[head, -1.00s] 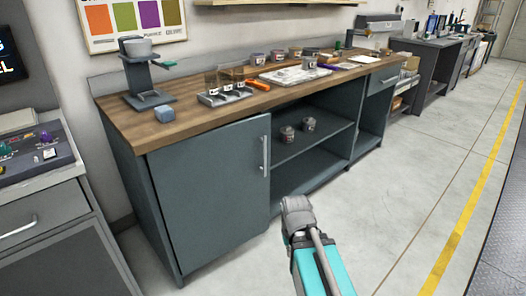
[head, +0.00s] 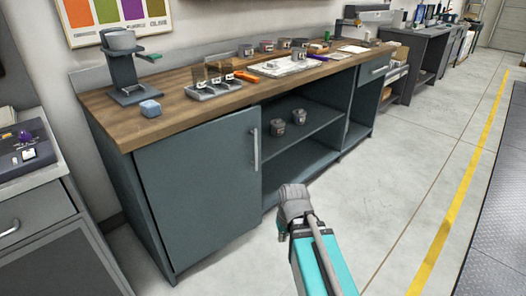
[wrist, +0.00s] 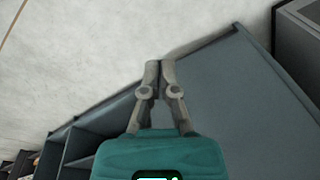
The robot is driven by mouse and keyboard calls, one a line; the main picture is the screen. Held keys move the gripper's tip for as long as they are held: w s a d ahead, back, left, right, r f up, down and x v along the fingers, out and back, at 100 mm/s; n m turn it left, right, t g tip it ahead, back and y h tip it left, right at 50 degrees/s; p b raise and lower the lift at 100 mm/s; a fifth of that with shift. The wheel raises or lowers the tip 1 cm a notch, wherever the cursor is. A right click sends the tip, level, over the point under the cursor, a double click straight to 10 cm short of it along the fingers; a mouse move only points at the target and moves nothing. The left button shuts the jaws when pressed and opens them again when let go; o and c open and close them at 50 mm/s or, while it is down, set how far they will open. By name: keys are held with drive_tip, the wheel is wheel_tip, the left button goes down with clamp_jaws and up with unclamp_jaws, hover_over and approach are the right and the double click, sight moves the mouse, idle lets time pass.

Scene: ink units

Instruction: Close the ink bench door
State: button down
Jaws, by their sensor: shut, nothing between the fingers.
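The ink bench door (head: 200,185) is a grey-blue panel on the left part of the bench (head: 175,122). Its upright light handle (head: 255,148) is near the door's right edge. The door lies almost in line with the bench front; I cannot tell whether a small gap remains. In the wrist view, my gripper (wrist: 160,64) has its grey fingertips together and empty. They overlap the edge of the door panel (wrist: 235,95) in the picture; contact is unclear. In the head view, my arm is in front of the bench, right of the door, and the fingertips are hidden.
Open shelves with two small jars (head: 278,127) are right of the door. A stand (head: 122,65), a blue block (head: 150,108) and an orange tool (head: 246,76) are on the worktop. A grey cabinet (head: 50,225) stands at left. The floor (head: 395,180) at right is clear.

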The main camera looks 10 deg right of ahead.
drive_tip(key=w+a+r+n+t+y+b, duration=0.25)
drive_tip(key=w+n+t+y+b, duration=0.35)
drive_tip(key=w, duration=1)
drive_tip(key=w+d+r+m+t+y+b, duration=0.1)
drive_tip(key=w+d+r+t+b, duration=0.3)
drive_tip(key=w+d+t, duration=0.4)
drive_tip(key=w+r+t, duration=0.1)
drive_tip(key=w, duration=0.2)
drive_tip(key=shift+d+r+m, duration=0.3)
drive_tip(key=shift+d, duration=0.1)
drive_tip(key=shift+w, duration=0.1)
drive_tip(key=x, duration=1.4)
drive_tip(key=shift+a+r, duration=0.1)
